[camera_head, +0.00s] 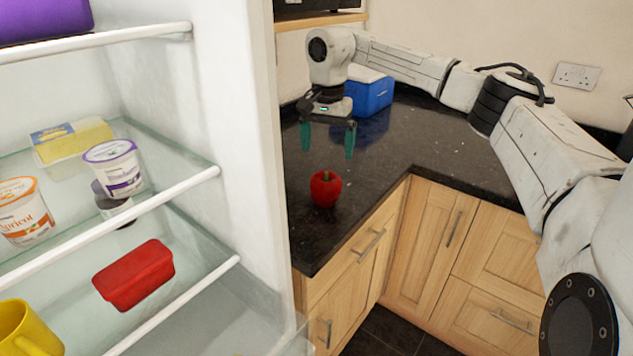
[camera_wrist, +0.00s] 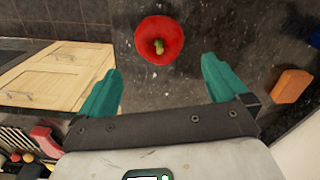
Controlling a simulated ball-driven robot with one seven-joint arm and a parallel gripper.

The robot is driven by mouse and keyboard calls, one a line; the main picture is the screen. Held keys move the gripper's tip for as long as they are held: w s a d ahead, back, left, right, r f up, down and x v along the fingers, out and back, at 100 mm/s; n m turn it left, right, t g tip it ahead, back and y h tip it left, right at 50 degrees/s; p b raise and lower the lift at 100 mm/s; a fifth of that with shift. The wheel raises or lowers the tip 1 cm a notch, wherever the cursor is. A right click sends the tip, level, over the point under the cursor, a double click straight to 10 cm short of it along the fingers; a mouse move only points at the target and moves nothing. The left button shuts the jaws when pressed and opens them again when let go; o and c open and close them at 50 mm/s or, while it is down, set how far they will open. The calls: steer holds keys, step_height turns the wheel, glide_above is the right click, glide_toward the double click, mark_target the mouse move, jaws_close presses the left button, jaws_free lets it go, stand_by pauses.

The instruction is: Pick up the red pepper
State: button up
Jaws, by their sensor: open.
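The red pepper (camera_head: 325,189) stands upright on the black granite counter, near its front edge, with its green stem on top. It also shows in the wrist view (camera_wrist: 159,41), seen from above, beyond and between the two fingertips. My gripper (camera_head: 328,140) points down above the counter, behind and higher than the pepper, with its teal fingers spread apart. In the wrist view the fingers of my gripper (camera_wrist: 160,80) are wide apart with nothing between them. The pepper is apart from both fingers and fully visible.
A blue and white cool box (camera_head: 369,92) stands on the counter behind my gripper. An open fridge (camera_head: 200,90) with tubs, a red container (camera_head: 135,275) and a yellow mug (camera_head: 25,330) fills the left. An orange block (camera_wrist: 291,86) lies at the right of the wrist view. The counter around the pepper is clear.

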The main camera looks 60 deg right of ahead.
mark_target(326, 172)
step_height(326, 172, down, 10)
steer(key=shift+f+p, duration=0.2)
steer(key=shift+p, duration=0.65)
steer(key=shift+c, duration=0.2)
steer(key=c, duration=0.8)
steer(key=shift+r, duration=0.1)
steer(key=shift+c, duration=0.2)
